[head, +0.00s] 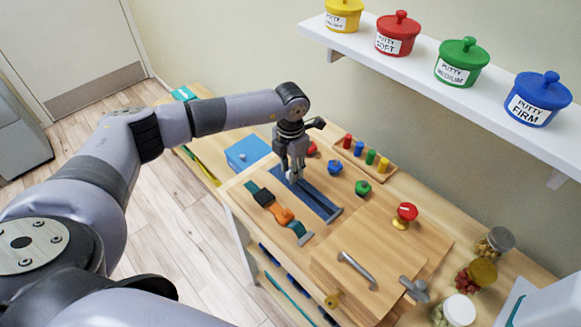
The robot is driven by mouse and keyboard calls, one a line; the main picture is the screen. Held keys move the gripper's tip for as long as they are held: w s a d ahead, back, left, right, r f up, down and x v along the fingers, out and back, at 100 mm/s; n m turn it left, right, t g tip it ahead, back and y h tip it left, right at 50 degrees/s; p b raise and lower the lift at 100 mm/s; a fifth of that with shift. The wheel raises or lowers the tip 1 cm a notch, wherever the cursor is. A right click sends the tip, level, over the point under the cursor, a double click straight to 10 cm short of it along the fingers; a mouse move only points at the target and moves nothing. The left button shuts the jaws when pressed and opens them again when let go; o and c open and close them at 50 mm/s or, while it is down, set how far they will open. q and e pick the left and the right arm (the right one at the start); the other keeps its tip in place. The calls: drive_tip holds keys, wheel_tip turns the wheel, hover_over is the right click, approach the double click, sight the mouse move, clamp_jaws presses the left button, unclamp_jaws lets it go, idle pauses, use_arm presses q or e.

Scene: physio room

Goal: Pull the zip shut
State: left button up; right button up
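The zip is set in a dark blue fabric strip (322,206) on a wooden board (250,228), running from upper left to lower right. My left gripper (293,175) points down over the strip's upper end. Its fingertips look close together and low over the strip. They hide that end, and I cannot make out the zip pull or whether the fingers hold it. My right gripper is not in view.
Jars (476,274) stand right; putty pots (458,62) sit on a shelf above.

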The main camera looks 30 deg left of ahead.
use_arm(q)
clamp_jaws()
